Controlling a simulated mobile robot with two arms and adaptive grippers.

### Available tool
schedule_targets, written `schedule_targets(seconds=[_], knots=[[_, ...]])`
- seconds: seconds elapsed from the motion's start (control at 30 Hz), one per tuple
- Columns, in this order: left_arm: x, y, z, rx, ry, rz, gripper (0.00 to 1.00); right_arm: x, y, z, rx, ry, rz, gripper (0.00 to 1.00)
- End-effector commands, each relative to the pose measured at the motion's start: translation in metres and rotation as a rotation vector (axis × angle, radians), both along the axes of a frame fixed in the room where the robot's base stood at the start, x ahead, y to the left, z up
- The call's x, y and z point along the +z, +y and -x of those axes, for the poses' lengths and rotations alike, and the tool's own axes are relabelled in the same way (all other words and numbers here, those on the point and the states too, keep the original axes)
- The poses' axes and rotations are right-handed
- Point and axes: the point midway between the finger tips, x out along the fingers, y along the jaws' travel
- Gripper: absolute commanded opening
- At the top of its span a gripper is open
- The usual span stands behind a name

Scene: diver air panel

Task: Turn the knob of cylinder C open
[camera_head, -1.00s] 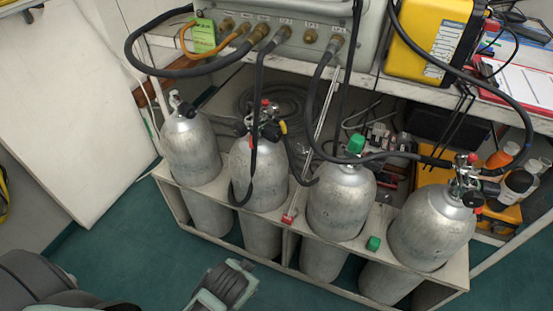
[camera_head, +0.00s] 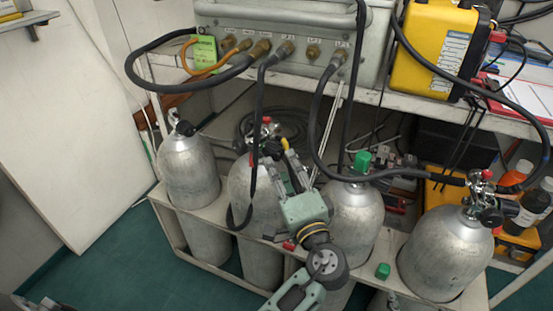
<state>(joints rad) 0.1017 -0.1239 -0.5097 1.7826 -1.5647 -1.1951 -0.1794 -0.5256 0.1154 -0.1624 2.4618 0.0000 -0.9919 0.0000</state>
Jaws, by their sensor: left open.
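Several grey cylinders stand in a row in a rack; I cannot read which is C. The second cylinder from the left (camera_head: 240,187) has a valve (camera_head: 266,137) with a red top, a black knob (camera_head: 240,146) on its left and a yellow part on its right. The third cylinder (camera_head: 352,215) has a green cap (camera_head: 362,161). The right cylinder (camera_head: 445,250) has a valve with a black knob (camera_head: 490,216). My left gripper (camera_head: 284,170) is open, its fingers pointing up at the second cylinder's valve; contact is unclear. It hides part of that cylinder. My right gripper is out of view.
Black hoses (camera_head: 317,120) run from the grey panel (camera_head: 230,20) down to the valves, close to my left gripper. A loose green cap (camera_head: 383,270) and a red piece (camera_head: 288,246) are on the rack's front edge. A yellow case (camera_head: 432,50) stands on the bench.

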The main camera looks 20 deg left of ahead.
Motion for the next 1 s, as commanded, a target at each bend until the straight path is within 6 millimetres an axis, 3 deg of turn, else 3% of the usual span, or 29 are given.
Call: schedule_targets(seconds=[0.3,0.67,1.0], knots=[[0.002,0.030,-0.035,0.000,0.001,-0.002,0.45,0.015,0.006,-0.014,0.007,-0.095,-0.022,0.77],[0.003,0.034,-0.040,-0.001,0.002,0.002,0.45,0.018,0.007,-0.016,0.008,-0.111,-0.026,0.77],[0.002,0.034,-0.040,0.000,0.004,0.002,0.16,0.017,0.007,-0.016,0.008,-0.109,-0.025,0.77]])
